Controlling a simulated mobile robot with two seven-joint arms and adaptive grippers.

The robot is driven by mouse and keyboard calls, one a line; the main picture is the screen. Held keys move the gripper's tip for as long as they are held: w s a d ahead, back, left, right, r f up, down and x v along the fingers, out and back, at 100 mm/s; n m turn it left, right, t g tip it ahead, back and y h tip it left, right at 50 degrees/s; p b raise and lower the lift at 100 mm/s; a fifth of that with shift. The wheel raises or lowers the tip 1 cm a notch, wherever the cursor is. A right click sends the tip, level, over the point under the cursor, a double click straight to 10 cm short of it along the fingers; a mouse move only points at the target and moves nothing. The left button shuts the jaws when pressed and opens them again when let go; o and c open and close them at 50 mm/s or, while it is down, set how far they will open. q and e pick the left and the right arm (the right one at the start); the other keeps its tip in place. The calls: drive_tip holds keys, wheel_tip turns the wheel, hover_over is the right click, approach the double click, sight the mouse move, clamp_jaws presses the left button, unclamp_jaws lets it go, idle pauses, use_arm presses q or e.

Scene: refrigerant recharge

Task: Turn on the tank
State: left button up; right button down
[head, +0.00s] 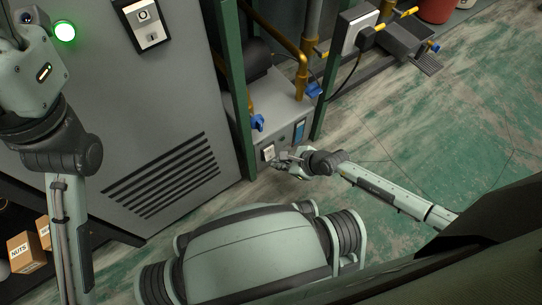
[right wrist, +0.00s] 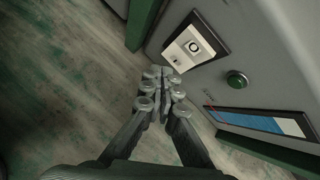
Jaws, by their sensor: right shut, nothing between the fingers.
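The tank unit (head: 277,108) is a grey metal housing between green posts, right of centre in the head view. Its front carries a small white switch plate (head: 268,152), which shows larger in the right wrist view (right wrist: 195,48) with a round mark on it. My right gripper (head: 283,161) is shut and empty, close to the switch plate. In the wrist view its fingertips (right wrist: 165,78) are just below-left of the plate; contact cannot be told. My left gripper is out of view.
A large grey vented cabinet (head: 180,110) with a switch plate (head: 146,20) and a lit green lamp (head: 65,31) fills the left. Blue valve handles (head: 257,123) and brass pipes (head: 301,75) stand above the unit. Green floor (head: 440,120) is open at right.

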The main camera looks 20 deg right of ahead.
drive_tip(key=shift+w+a, duration=0.15)
drive_tip(key=shift+w, duration=0.15)
drive_tip(key=shift+w+a+f, duration=0.1)
drive_tip(key=shift+w, duration=0.25)
idle(0.5)
drive_tip(key=shift+s, duration=0.1)
drive_tip(key=shift+s+d+p, duration=0.3)
drive_tip(key=shift+s+p, duration=0.2)
drive_tip(key=shift+s, duration=0.2)
